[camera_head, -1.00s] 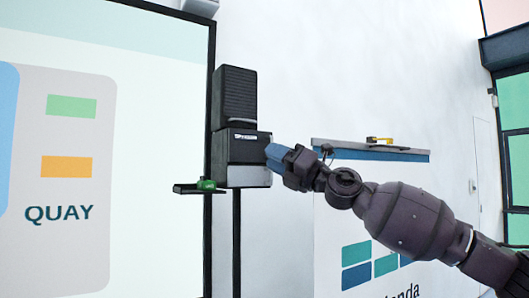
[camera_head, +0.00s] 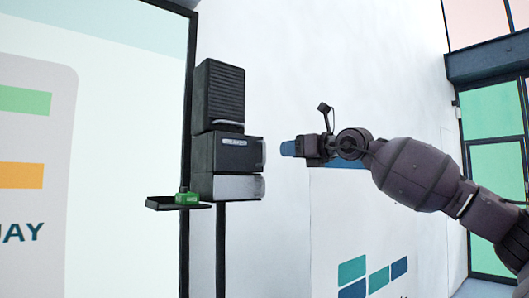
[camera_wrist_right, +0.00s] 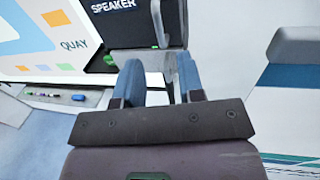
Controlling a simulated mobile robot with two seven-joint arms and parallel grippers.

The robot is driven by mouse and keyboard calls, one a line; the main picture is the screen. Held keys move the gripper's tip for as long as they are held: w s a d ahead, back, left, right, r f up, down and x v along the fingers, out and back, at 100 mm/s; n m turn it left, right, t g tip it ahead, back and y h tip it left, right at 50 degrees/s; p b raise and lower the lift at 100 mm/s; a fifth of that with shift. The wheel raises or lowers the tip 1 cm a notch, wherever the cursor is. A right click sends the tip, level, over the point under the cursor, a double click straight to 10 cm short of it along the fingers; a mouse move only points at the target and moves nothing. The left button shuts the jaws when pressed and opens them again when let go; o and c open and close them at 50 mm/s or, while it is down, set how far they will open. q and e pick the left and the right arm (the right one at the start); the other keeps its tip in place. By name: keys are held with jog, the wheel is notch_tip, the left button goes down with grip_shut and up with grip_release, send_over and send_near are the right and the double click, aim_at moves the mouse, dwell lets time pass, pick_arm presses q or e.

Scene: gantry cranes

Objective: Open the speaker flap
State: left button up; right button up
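The speaker box (camera_head: 228,155) hangs at the edge of the large screen, with a dark front over a light grey lower part (camera_head: 228,187). Its SPEAKER label also shows in the right wrist view (camera_wrist_right: 114,6). A silver bar (camera_wrist_right: 157,22) runs along one edge of the dark front there. My right gripper (camera_head: 287,149) is just right of the box, with a small gap in the head view. In the right wrist view its two blue fingers (camera_wrist_right: 159,75) are apart, with nothing held; the grey lower part appears beyond them. My left gripper is out of view.
A ribbed dark unit (camera_head: 219,93) sits above the box. A small dark shelf (camera_head: 172,203) with a green object (camera_head: 187,198) juts out at its lower left. A white counter (camera_head: 340,225) with a blue top stands at right, behind my arm.

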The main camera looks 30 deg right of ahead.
aim_at(264, 159)
jog(key=p+x, duration=0.2)
jog(key=x, duration=0.7)
jog(key=shift+w, duration=0.25)
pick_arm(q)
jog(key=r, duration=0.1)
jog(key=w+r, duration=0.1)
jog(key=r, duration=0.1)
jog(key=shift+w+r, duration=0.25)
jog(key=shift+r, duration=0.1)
pick_arm(e)
jog(key=shift+c, duration=0.3)
jog(key=shift+f, duration=0.1)
jog(key=c, duration=0.5)
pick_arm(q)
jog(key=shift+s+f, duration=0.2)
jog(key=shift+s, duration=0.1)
pick_arm(e)
grip_shut()
jog(key=shift+a, duration=0.1)
